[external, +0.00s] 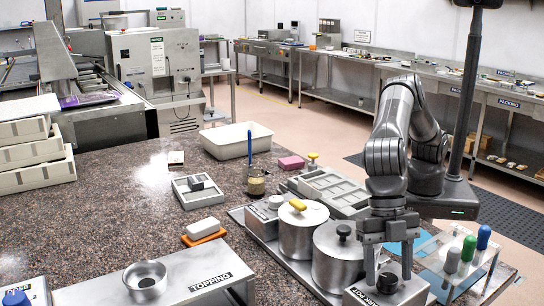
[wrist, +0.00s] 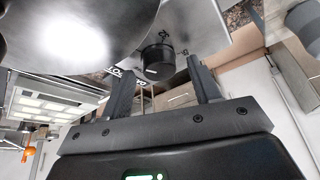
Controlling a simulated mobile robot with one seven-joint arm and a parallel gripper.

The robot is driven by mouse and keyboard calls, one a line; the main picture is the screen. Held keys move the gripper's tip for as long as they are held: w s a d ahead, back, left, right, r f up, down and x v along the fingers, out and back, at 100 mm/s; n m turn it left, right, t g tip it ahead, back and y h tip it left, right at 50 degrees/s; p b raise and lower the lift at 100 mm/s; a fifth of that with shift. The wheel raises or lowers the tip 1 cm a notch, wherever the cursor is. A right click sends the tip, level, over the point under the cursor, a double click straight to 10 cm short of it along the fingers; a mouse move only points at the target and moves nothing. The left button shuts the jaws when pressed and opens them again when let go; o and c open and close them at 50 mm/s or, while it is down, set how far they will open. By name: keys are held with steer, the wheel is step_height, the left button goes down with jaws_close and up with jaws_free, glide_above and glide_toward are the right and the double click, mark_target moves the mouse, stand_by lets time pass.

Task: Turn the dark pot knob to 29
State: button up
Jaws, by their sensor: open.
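The dark pot knob (external: 387,283) sits on top of a metal control box (external: 358,296) at the front right of the stove, beside the dark-handled pot (external: 336,265). In the wrist view the knob (wrist: 157,62) shows as a short black cylinder with a small pale mark. My gripper (external: 387,272) points down over the knob, open, with one finger on each side. In the wrist view the fingertips (wrist: 160,68) flank the knob, and gaps seem to show on both sides. I cannot read the knob's setting or any scale.
A yellow-handled pot (external: 303,232) and a pale knob (external: 276,202) stand further back. A clear rack (external: 455,268) with several coloured-handled tools stands close to the right of my gripper. A topping station (external: 190,283) is at the front left.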

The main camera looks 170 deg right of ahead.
steer(key=v, duration=1)
steer(key=shift+a+r, duration=0.1)
steer(key=s+a+r+m+h, duration=0.1)
steer(key=s+a+r, duration=0.4)
steer(key=s+a, duration=0.5)
steer(key=s+a+r+h, duration=0.1)
steer(key=s+a+r, duration=0.4)
steer(key=s+a, duration=0.55)
steer(key=s+a+f+m, duration=0.1)
steer(key=s+f, duration=0.3)
steer(key=s, duration=1)
steer(key=s+a+f+m+t, duration=0.1)
steer(key=s+f, duration=0.4)
steer(key=s, duration=0.9)
steer(key=shift+s+a+f+m, duration=0.2)
steer(key=shift+s+a+m, duration=0.05)
steer(key=shift+m, duration=0.25)
steer(key=shift+r, duration=0.1)
